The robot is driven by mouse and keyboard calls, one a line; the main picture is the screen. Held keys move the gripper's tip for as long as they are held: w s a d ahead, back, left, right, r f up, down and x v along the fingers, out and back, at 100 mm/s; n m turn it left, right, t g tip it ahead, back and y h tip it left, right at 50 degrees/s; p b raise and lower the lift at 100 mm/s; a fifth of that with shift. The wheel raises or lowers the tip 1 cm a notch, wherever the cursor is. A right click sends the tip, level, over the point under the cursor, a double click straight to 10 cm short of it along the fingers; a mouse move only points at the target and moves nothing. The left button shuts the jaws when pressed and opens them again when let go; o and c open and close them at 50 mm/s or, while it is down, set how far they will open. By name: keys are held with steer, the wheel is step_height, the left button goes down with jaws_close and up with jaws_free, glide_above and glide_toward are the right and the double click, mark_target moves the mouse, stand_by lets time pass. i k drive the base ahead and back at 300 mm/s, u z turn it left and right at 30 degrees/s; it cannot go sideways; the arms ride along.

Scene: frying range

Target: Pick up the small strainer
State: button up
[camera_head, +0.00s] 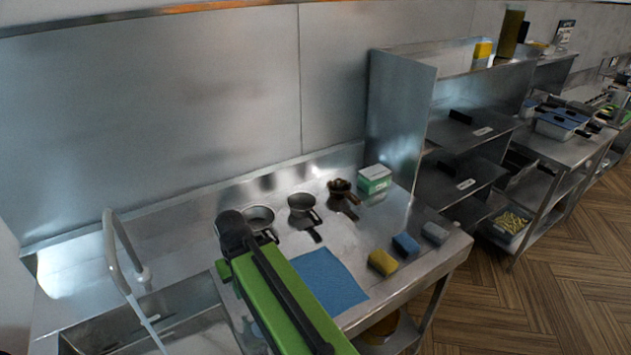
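Three small round-bowled utensils with handles stand in a row on the steel counter. The left one (259,215) is a shallow metal bowl, partly hidden behind the black joint of my arm. The middle one (301,203) is a deeper, dark grey bowl with a short handle. The right one (341,187) has brown contents or a brown rim. I cannot tell from this view which is the small strainer. My green and black arm reaches over the counter from the bottom, in front of the left bowl. My gripper's fingers do not show.
A blue cloth (329,281) lies beside my arm. Yellow (382,262), blue (406,245) and grey (435,233) sponges line the right front. A green-white box (374,179) stands at the back. A sink with a faucet (118,250) is left; steel shelves (398,120) rise at right.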

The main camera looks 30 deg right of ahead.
mark_target(338, 188)
steer(key=u, duration=3.95)
steer(key=i, duration=0.1)
steer(key=z, duration=0.85)
steer(key=k, duration=2.7)
steer(key=z, duration=0.2)
